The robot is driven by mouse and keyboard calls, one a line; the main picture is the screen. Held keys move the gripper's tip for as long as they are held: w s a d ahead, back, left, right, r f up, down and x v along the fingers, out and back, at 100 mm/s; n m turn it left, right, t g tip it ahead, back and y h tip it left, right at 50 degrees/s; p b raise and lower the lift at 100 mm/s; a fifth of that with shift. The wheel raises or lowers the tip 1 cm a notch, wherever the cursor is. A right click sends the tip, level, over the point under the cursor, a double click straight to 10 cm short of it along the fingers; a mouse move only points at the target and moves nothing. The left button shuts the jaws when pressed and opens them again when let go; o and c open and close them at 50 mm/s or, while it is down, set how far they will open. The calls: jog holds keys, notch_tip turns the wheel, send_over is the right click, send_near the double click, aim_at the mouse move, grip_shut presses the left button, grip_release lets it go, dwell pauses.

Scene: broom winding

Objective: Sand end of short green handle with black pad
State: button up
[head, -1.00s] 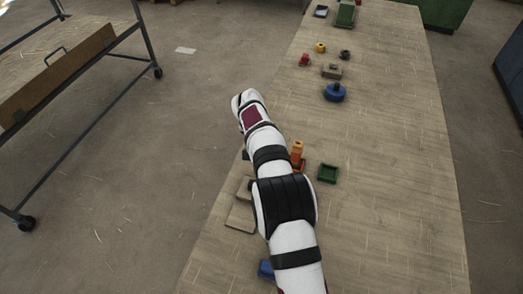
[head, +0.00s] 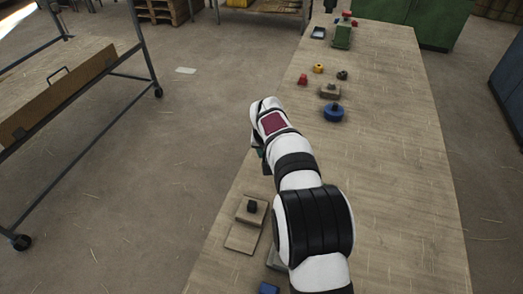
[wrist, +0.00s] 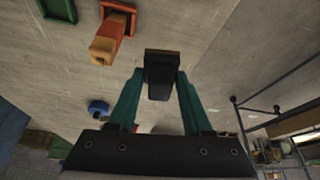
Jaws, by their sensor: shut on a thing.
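My gripper (wrist: 158,95) has two teal fingers shut on a black block with a brown edge, which appears to be the black pad (wrist: 159,78). In the head view my arm hides most of the gripper; a bit of teal shows under the wrist. The pad is held above the bench, with nothing seen touching it. I cannot surely pick out the short green handle. A green block (head: 341,36) with something red by its top stands at the bench's far end, too small to make out.
Tan blocks with a black knob (head: 251,206) lie at the bench's left edge. A blue round piece (head: 333,113) stands farther along. The bench's right side (head: 400,190) is clear.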

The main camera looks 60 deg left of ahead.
jog(key=w+d+r+n+g, duration=0.1)
jog(key=d+r+n+g, duration=0.2)
jog(key=d+r+n, duration=0.35)
jog(key=w+d+r+n+g, duration=0.1)
jog(key=d+r+n+g, duration=0.2)
jog(key=d+n, duration=0.7)
notch_tip(320, 180, down, 6)
jog(key=shift+f, duration=0.15)
jog(key=shift+s+a+f+m, duration=0.15)
jog(key=shift+s+f, duration=0.15)
jog(key=shift+f, duration=0.15)
jog(key=shift+s+f+m, duration=0.1)
jog(key=shift+s+f, duration=0.15)
jog(key=shift+f, duration=0.2)
grip_shut()
jog(key=shift+s, duration=2.15)
jog(key=w, duration=0.5)
jog(key=shift+w, duration=0.25)
notch_tip(320, 180, up, 8)
jog(key=shift+r, duration=0.1)
